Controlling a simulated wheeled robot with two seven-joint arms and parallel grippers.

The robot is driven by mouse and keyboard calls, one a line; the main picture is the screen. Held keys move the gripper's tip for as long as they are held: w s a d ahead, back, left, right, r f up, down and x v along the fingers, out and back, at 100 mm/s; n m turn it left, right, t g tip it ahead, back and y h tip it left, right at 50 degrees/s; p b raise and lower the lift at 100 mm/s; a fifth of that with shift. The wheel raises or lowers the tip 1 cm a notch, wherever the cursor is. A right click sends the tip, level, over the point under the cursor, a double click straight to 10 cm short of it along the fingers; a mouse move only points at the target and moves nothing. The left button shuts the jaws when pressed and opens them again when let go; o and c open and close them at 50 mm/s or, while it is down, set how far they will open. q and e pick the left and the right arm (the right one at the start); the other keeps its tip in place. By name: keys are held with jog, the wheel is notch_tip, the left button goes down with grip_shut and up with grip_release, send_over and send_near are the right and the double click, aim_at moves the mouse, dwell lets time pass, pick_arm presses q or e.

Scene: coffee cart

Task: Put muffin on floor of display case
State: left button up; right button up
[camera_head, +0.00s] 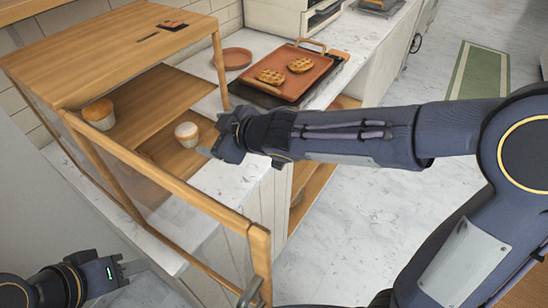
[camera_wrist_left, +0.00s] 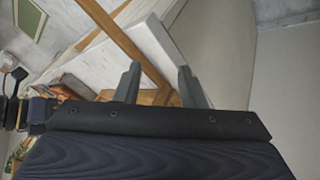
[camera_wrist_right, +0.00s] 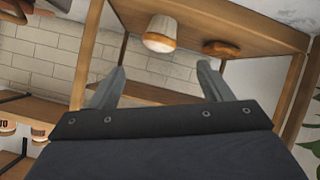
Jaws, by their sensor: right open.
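The wood-framed display case (camera_head: 120,40) stands at the left in the head view, with an inner wooden shelf (camera_head: 150,105) and a lower board, its floor (camera_head: 172,156). A muffin with a pale top (camera_head: 187,134) appears to stand upright on the lower board. A second muffin, golden-topped in a white wrapper (camera_head: 98,113), stands deeper in the case, at the left. My right gripper (camera_head: 212,152) is open and empty just right of the pale muffin, apart from it. In the right wrist view a muffin (camera_wrist_right: 160,35) lies beyond the open fingers. My left gripper (camera_head: 126,268) is open and empty outside the case.
A wooden front rail (camera_head: 155,178) and posts edge the case. On the counter behind stand a terracotta tray (camera_head: 318,70) with waffle-like pastries and a round plate (camera_head: 237,58). A brown pastry (camera_wrist_right: 220,48) shows in the right wrist view. Marble floor lies open at the right.

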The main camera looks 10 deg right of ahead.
jog(key=s+d+m+h, duration=0.2)
jog(key=s+d+m, duration=0.15)
jog(key=d, duration=0.55)
jog(key=s+d+m+h, duration=0.2)
jog(key=d+m+h, duration=0.15)
jog(key=d, duration=0.55)
jog(key=s+d+f+m+g, duration=0.1)
jog(key=s+m, duration=0.1)
jog(key=s, duration=0.4)
jog(key=s+d+f+m+g, duration=0.1)
jog(key=s+d+f+m, duration=0.1)
jog(key=s, duration=0.5)
jog(key=s+d+f+m+g+y, duration=0.1)
jog(key=s+d+f+m, duration=0.1)
jog(key=s, duration=0.4)
jog(key=shift+s+d+f+m+g, duration=0.2)
jog(key=shift+s+m+g, duration=0.1)
jog(key=shift+m, duration=0.5)
jog(key=shift+r, duration=0.1)
jog(key=shift+r+p, duration=0.65)
jog(key=shift+p, duration=0.05)
